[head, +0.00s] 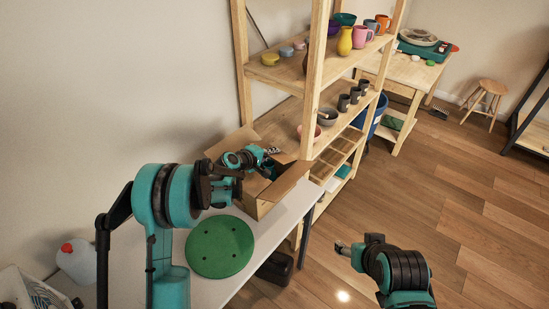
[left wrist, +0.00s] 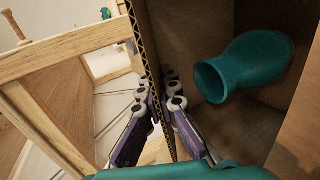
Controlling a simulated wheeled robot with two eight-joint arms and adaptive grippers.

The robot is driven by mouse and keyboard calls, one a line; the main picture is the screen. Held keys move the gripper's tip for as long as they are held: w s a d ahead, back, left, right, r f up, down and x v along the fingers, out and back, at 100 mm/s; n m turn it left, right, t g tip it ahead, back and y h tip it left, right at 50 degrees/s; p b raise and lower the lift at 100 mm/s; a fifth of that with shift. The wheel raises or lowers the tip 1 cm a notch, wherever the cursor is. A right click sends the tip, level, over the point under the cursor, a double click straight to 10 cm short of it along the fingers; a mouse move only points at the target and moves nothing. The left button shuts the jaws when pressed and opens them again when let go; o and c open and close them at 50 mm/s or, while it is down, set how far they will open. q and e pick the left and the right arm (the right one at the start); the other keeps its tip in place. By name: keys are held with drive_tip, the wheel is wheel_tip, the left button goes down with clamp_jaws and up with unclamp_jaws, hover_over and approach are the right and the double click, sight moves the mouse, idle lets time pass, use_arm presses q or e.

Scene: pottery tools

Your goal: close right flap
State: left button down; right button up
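An open cardboard box (head: 258,207) stands on the white table against the shelf. Its right flap (head: 288,182) sticks out to the right; in the left wrist view its corrugated edge (left wrist: 153,62) runs between my fingers. My left gripper (head: 268,163) is over the box; in the left wrist view its fingers (left wrist: 158,98) lie on both sides of the cardboard, close against it, and appear shut on it. A teal vase (left wrist: 245,68) lies inside the box. My right gripper (head: 342,248) hangs over the floor, away from the box; its finger opening is unclear.
A wooden shelf (head: 311,85) with pots and cups stands just right of the box. A green round board (head: 220,247) lies on the white table (head: 270,235) in front of it. A white jug (head: 77,262) is at the left.

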use_arm(q)
drive_tip(key=shift+s+a+f+t+h+b, duration=0.1)
drive_tip(key=shift+f+t+h+b, duration=0.25)
drive_tip(key=shift+t+b, duration=0.45)
drive_tip(key=shift+r, duration=0.1)
drive_tip(key=c, duration=1.8)
unclamp_jaws()
drive_tip(key=v, duration=1.2)
drive_tip(key=shift+c, duration=0.2)
